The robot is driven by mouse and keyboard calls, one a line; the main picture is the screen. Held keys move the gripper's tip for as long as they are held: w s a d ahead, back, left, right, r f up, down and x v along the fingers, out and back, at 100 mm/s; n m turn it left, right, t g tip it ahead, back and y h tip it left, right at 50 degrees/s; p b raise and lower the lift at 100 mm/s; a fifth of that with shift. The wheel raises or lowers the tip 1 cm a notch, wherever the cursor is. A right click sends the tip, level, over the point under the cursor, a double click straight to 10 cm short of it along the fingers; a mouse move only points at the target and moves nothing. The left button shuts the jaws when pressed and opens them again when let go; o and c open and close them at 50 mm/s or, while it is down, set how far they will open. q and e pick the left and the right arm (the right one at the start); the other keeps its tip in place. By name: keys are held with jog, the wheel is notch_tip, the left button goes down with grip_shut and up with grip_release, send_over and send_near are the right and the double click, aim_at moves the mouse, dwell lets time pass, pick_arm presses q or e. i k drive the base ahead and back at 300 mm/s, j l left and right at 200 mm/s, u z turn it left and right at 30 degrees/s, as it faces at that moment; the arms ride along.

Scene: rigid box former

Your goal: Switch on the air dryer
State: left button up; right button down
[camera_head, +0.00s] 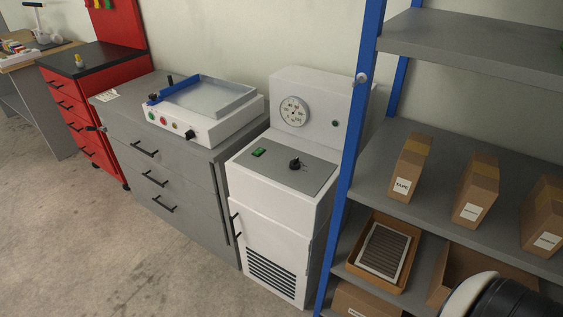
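The air dryer appears to be the white floor-standing cabinet (270,210) in the middle of the head view. Its sloped grey panel carries a green rocker switch (258,152) at the left and a black rotary knob (295,163) at the right. The upright back panel has a round dial gauge (293,111) and a small dark green lamp (335,124). The lamp does not look brightly lit. The switch's position is too small to tell. Neither gripper is in view; a white and black rounded part, probably of my arm, shows at the bottom right corner.
A blue-post shelf rack (352,130) with cardboard boxes stands close at the right. A grey drawer cabinet (170,180) bearing a white box former (205,110) adjoins at the left. A red drawer cabinet (85,120) stands farther left. Floor at the lower left is clear.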

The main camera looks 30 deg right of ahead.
aim_at(259, 150)
jog(key=i, duration=0.35)
jog(key=z, duration=2.05)
jog(key=j, duration=0.1)
